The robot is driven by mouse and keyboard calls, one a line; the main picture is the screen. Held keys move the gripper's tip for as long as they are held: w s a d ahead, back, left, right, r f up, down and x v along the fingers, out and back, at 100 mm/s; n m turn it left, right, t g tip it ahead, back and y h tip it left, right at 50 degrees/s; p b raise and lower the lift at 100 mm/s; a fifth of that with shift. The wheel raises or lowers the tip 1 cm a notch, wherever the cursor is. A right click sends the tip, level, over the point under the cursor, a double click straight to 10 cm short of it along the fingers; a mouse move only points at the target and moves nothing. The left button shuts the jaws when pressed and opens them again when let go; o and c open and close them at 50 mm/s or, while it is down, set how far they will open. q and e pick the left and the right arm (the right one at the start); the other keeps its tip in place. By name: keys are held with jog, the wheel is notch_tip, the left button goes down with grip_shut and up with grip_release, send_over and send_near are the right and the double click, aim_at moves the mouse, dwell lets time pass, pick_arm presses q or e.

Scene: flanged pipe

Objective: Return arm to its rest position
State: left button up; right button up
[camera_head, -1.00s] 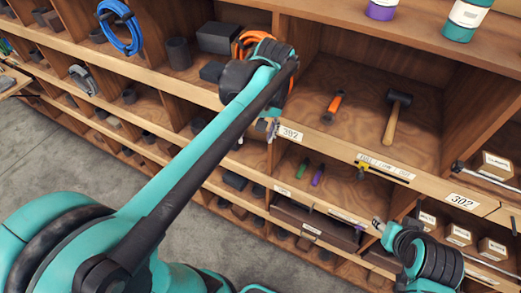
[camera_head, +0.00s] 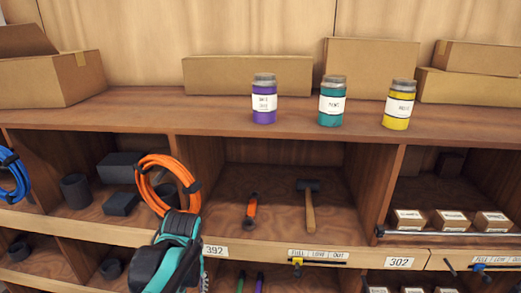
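No flanged pipe can be made out.
The wooden shelf (camera_head: 290,244) holds a coiled orange hose (camera_head: 147,180), an orange-handled tool (camera_head: 251,211), a hammer (camera_head: 310,205) and small boxes (camera_head: 449,221). Purple (camera_head: 264,103), teal (camera_head: 332,105) and yellow (camera_head: 398,108) jars stand on top, before cardboard boxes (camera_head: 247,76).

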pick_arm(q)
jog(key=s+f+m+t+b, duration=0.1)
jog(key=s+f+t+b, duration=0.1)
jog(key=f+b, duration=0.9)
jog(key=s+d+f+m+t+h+b, duration=0.1)
jog(key=s+f+b, duration=0.3)
jog(key=f+b, duration=0.7)
jog(key=s+d+f+m+t+b, duration=0.1)
jog(key=s+f+m+t+b, duration=0.1)
jog(key=f+b, duration=1)
notch_tip(320, 180, down, 4)
jog(key=shift+s+d+f+t+h, duration=0.1)
jog(key=shift+s+d+t+h, duration=0.2)
jog(key=shift+s+t, duration=0.25)
jog(key=shift+w, duration=0.1)
